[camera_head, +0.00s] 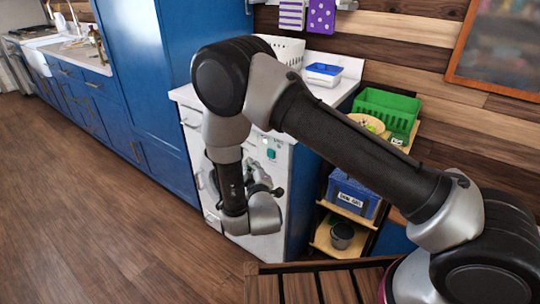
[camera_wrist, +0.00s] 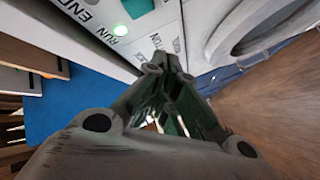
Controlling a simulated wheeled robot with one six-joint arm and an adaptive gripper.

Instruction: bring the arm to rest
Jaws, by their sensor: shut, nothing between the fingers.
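My arm reaches across the head view, bent at the elbow, with its wrist hanging low in front of the white appliance (camera_head: 265,148). My gripper (camera_wrist: 167,66) is shut and empty in the wrist view. Its fingertips meet, pointing toward the white panel (camera_wrist: 170,30) with RUN and END lettering and a lit green light. In the head view the gripper is mostly hidden behind the wrist. I cannot tell the exact gap between fingertips and panel.
A shelf cart right of the appliance holds a green basket (camera_head: 388,112), a blue labelled bin (camera_head: 353,192) and a dark pot (camera_head: 342,236). A blue-lidded container (camera_head: 323,74) and white basket (camera_head: 284,48) stand on the counter. The wooden floor (camera_head: 100,210) at left is clear.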

